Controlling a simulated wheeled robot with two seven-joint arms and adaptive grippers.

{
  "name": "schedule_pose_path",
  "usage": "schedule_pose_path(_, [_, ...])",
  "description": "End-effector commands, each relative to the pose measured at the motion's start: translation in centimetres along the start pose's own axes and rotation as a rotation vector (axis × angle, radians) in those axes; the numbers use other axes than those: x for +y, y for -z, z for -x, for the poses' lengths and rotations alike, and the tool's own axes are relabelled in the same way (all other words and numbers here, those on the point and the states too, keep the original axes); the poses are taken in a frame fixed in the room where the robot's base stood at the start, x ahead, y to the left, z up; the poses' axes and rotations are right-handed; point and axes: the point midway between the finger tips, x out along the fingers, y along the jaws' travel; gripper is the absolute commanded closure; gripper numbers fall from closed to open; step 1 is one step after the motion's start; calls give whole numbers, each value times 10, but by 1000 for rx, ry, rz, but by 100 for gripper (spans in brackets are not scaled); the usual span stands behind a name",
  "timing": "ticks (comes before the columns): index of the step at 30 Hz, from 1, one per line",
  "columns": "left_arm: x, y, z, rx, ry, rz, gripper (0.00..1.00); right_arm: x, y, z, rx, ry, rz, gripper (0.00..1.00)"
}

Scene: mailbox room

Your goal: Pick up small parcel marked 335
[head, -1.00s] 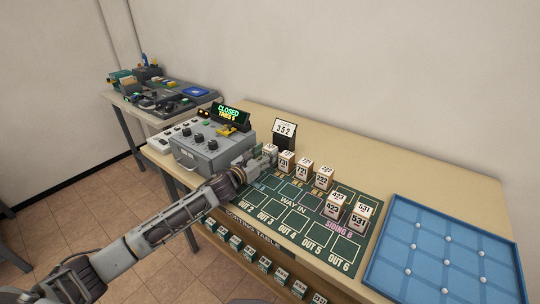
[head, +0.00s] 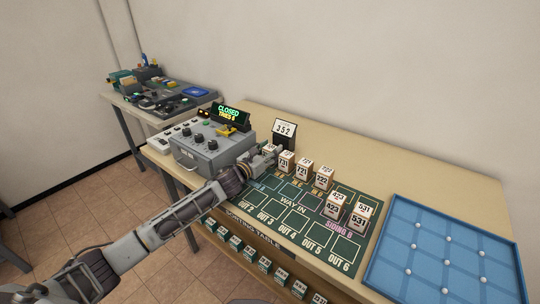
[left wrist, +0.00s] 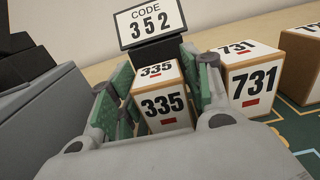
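The small parcel marked 335 (left wrist: 162,105) is a white-and-tan box standing upright at the left end of a row of parcels. In the left wrist view my left gripper (left wrist: 163,78) has its green-padded fingers on either side of this parcel, apparently open with narrow gaps; firm contact is not clear. In the head view my left gripper (head: 266,157) is at the row's left end and mostly hides the 335 parcel. My right gripper is not in view.
The parcel marked 731 (left wrist: 250,82) stands close to the right finger. A code sign reading 352 (head: 285,129) is behind. A grey control box (head: 208,150) sits left of the gripper. A blue tray (head: 387,262) lies at the right.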

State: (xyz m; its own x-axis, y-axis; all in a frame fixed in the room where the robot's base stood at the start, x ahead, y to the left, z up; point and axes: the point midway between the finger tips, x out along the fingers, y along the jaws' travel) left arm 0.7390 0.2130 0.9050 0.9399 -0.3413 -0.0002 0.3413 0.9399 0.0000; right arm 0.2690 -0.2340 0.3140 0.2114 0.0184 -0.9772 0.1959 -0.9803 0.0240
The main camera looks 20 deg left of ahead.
Motion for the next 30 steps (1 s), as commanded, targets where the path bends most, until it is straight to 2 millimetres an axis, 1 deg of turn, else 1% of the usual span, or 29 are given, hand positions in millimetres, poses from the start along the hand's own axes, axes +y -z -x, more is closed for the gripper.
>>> schedule_pose_path(1, [0, 0, 0, 0, 0, 0, 61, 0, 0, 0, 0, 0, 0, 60])
schedule_pose_path(7, [0, 0, 0, 0, 0, 0, 86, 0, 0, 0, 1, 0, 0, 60])
schedule_pose_path(15, [0, -1, 0, -1, 0, 0, 87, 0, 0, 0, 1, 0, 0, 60])
schedule_pose_path(20, [0, -6, 0, -2, 0, -1, 87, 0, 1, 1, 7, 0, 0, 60])
schedule_pose_path(23, [0, -12, 0, -2, 1, -1, 87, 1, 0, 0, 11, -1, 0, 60])
schedule_pose_path(26, [0, -21, 0, -2, 1, -3, 87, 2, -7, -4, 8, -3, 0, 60])
schedule_pose_path(30, [0, -36, 0, -3, 1, -3, 87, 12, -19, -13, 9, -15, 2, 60])
